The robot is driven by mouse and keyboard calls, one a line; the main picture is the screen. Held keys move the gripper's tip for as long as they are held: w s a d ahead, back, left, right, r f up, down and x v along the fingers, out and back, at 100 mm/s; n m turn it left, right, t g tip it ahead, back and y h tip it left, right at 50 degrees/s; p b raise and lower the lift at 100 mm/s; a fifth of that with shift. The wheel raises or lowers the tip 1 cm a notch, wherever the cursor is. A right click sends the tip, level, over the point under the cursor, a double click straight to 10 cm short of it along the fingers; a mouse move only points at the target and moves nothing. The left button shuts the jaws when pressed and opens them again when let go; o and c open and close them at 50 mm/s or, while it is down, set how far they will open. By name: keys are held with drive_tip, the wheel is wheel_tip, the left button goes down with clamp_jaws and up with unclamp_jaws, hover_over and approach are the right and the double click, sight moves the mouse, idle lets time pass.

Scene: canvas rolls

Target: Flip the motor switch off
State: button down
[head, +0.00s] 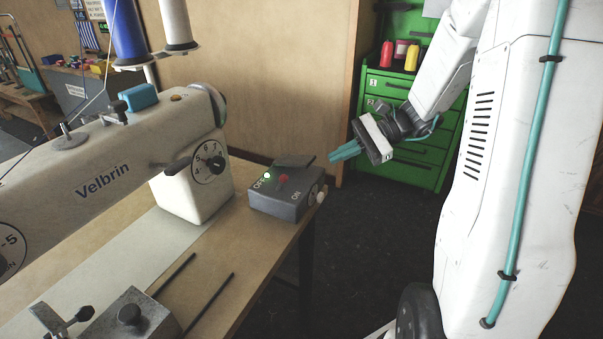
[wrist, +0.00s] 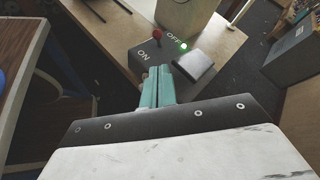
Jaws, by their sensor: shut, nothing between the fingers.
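The motor switch box (head: 290,203) is a dark grey box at the right corner of the sewing table. Its top carries OFF and ON lettering, a lit green lamp (head: 267,175), a small red knob (head: 283,178) and a dark flat paddle (head: 294,160) at the back edge. In the wrist view the box (wrist: 165,62) lies just beyond my fingertips, with the green lamp (wrist: 183,46) and red knob (wrist: 157,33) visible. My gripper (head: 334,156) has teal fingers, shut and empty, to the right of the box and apart from it in the head view.
A white Velbrin sewing machine (head: 120,170) stands left of the box on the wooden table (head: 215,275). Two dark rods and a metal block (head: 130,315) lie nearer. A green drawer cabinet (head: 400,170) stands behind my arm. Dark floor is open right of the table.

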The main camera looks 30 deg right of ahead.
approach(281, 183)
drive_tip(key=w+a+f, duration=0.2)
drive_tip(key=a+f, duration=0.1)
drive_tip(key=shift+w+a+f, duration=0.1)
drive_tip(key=shift+w+a, duration=0.1)
drive_tip(key=shift+a, duration=0.05)
idle(0.3)
drive_tip(key=shift+d, duration=0.1)
